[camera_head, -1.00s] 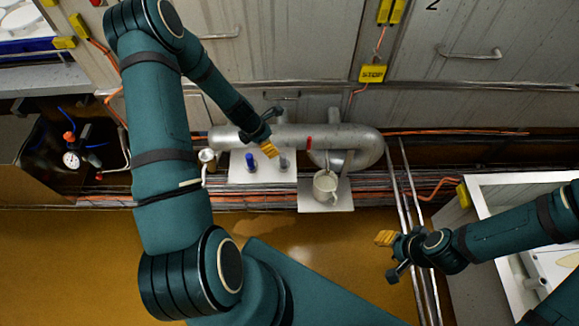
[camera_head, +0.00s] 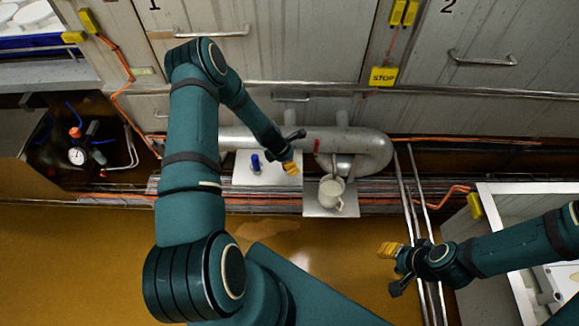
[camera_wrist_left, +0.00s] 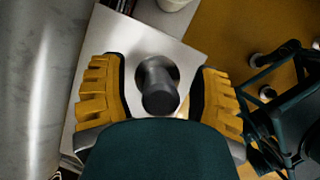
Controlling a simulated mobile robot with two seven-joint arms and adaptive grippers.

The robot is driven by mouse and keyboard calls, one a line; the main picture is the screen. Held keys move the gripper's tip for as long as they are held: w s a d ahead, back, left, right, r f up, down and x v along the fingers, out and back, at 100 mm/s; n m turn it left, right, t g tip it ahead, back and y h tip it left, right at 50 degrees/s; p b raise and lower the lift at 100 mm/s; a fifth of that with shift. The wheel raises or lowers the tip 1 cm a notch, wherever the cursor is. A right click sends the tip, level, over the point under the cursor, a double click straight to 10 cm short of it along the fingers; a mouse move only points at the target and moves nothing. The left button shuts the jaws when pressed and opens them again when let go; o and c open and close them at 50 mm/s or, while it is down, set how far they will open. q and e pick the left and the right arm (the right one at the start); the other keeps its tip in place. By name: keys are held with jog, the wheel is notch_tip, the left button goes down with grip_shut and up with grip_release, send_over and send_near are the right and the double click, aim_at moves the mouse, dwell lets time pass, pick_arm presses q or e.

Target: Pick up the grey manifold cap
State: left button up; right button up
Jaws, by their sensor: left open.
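The grey manifold cap (camera_wrist_left: 160,92) stands on a white plate (camera_wrist_left: 184,63), between the two yellow fingers of my left gripper (camera_wrist_left: 158,92) in the left wrist view. The fingers are apart, with a gap on each side of the cap. In the head view my left gripper (camera_head: 290,168) is over the right part of the white plate (camera_head: 268,180) and hides the grey cap. A blue cap (camera_head: 255,163) stands to its left. My right gripper (camera_head: 390,251) is at the lower right, away from the plate, and its finger gap cannot be made out.
A large metal pipe (camera_head: 320,138) runs just behind the plate. A pale cup (camera_head: 331,190) sits on a second plate (camera_head: 318,209) to the right. A gauge (camera_head: 77,156) is at the far left. The ochre floor (camera_head: 90,260) in front is clear.

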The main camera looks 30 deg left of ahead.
pick_arm(q)
jog(key=shift+f, duration=0.1)
grip_shut()
dwell(0.4)
